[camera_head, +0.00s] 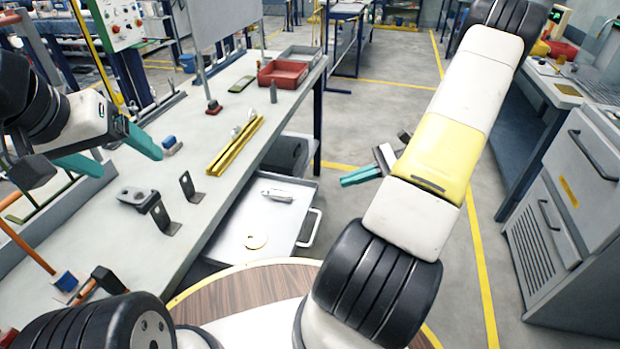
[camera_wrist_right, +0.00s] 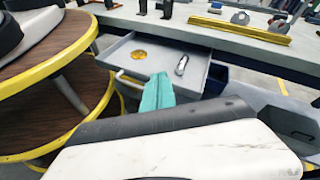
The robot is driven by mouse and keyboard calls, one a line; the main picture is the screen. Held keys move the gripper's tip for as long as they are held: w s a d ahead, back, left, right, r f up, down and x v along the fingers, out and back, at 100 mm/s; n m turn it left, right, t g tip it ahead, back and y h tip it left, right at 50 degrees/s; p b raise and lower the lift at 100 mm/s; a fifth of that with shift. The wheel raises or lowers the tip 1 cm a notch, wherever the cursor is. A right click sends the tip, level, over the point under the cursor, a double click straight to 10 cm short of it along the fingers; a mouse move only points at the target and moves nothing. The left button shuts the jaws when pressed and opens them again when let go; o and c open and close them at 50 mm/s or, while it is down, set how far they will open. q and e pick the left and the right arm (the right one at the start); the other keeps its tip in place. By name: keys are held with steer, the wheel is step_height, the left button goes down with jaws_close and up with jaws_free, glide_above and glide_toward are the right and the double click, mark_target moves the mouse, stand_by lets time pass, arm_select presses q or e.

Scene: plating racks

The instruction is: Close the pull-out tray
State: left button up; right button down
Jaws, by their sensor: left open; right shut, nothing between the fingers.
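The pull-out tray (camera_head: 226,235) sticks out from under the workbench, with a light handle (camera_head: 311,228) on its right side. A metal tool (camera_head: 277,195) and a yellow disc (camera_head: 256,241) lie in it. The right wrist view also shows the tray (camera_wrist_right: 118,54) and its handle (camera_wrist_right: 128,79). My right gripper (camera_head: 361,175) is shut and empty, to the right of the tray and apart from it in the head view. Its teal fingers (camera_wrist_right: 157,92) appear in front of the tray in the wrist view. My left gripper (camera_head: 115,155) is open and empty above the workbench's left part.
The workbench (camera_head: 222,190) holds black brackets (camera_head: 163,218), a yellow rail (camera_head: 235,145) and a red bin (camera_head: 283,73). A dark bin (camera_head: 287,153) sits below it behind the tray. A grey cabinet (camera_head: 560,190) stands at the right. The floor between is clear.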

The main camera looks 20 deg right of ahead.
mark_target(252, 186)
steer(key=s+d+f+m+t+y, duration=0.1)
steer(key=d+f+m+t, duration=0.2)
steer(key=f+m+t, duration=0.15)
steer(key=s+d+f+m+t, duration=0.1)
steer(key=d+f+m+t, duration=0.25)
steer(key=f, duration=0.25)
steer(key=x, duration=1.3)
steer(key=shift+a+f+g, duration=0.25)
steer(key=shift+a+g, duration=0.05)
steer(key=shift+a, duration=0.15)
steer(key=shift+s, duration=0.1)
steer(key=x, duration=2.3)
steer(key=shift+r, duration=0.1)
steer(key=shift+a, duration=0.25)
steer(key=shift+a+r, duration=0.1)
